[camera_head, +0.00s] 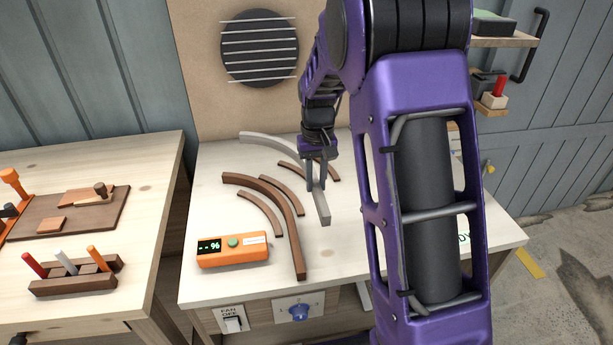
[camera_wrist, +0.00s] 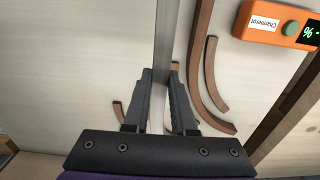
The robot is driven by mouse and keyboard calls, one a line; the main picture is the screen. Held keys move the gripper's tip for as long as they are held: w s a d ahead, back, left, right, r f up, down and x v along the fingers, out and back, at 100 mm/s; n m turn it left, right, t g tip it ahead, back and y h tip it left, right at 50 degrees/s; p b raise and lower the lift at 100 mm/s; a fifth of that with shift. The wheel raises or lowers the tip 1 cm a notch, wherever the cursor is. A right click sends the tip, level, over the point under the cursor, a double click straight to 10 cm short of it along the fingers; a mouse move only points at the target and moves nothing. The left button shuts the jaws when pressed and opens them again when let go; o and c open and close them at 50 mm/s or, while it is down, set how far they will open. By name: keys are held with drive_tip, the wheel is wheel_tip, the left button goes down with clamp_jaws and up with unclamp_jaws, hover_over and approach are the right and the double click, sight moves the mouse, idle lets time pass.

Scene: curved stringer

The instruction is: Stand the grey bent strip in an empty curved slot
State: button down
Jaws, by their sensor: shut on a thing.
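In the wrist view the strip (camera_wrist: 164,45) runs up the picture from between my two fingers (camera_wrist: 160,98). I cannot tell whether it touches the table. A thick brown curved strip (camera_head: 290,198) and thin brown curved strips (camera_head: 265,213) lie to its left, with curved gaps between them. I cannot make out a clear slot.
An orange meter (camera_head: 232,250) sits at the table's front left. Another thin brown strip (camera_head: 292,170) lies near my gripper. A side bench (camera_head: 150,165) with tools stands at left. My arm hides the table's right part.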

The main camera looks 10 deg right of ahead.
idle(0.4)
drive_tip(key=shift+f+b, duration=2.75)
drive_tip(key=shift+f, duration=2.1)
drive_tip(key=c, duration=0.7)
unclamp_jaws()
drive_tip(key=shift+o, duration=0.2)
